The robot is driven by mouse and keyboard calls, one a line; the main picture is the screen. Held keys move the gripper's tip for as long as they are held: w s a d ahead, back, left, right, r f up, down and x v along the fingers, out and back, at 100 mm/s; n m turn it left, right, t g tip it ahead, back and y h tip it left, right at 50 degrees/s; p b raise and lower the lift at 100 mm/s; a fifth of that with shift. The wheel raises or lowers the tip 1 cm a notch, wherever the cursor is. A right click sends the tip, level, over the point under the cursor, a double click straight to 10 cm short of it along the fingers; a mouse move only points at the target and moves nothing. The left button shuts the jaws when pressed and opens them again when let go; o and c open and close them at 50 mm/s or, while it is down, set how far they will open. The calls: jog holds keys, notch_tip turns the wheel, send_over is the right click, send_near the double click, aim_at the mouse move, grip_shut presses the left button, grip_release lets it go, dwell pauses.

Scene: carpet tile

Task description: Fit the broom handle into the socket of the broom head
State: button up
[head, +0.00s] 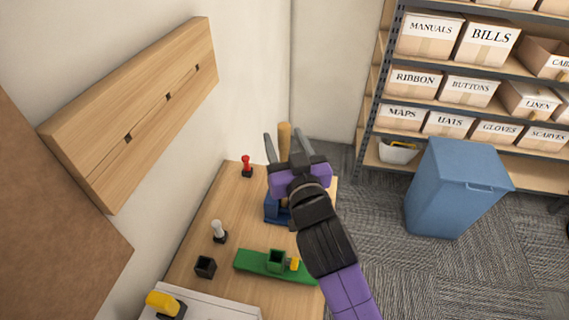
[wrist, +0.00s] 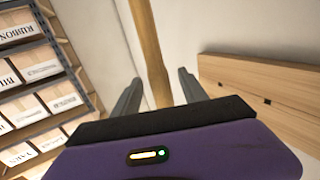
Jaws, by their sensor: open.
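The broom handle (head: 285,141) is a light wooden rod, seen end-up between the fingers of my gripper (head: 286,148). In the wrist view the handle (wrist: 148,45) runs up between the two grey fingertips (wrist: 158,88), with gaps on both sides. My gripper is open and not closed on it. The handle's lower part is hidden behind my gripper. A blue block (head: 272,213) shows partly below my gripper; I cannot tell whether it holds the handle. A long green block with a raised square socket (head: 277,258), apparently the broom head, lies at the table's near part.
On the wooden table (head: 205,243) stand a red-topped peg (head: 246,166), a white-topped peg (head: 219,231), a black cup (head: 205,266) and a yellow-handled item (head: 162,303). A slotted wooden board (head: 140,112) is on the wall. A blue bin (head: 452,190) and box shelves are right.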

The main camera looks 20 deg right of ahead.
jog(key=w, duration=0.3)
jog(key=shift+w+d+p, duration=0.15)
jog(key=shift+d+p, duration=0.1)
jog(key=shift+p, duration=0.05)
grip_shut()
dwell(1.2)
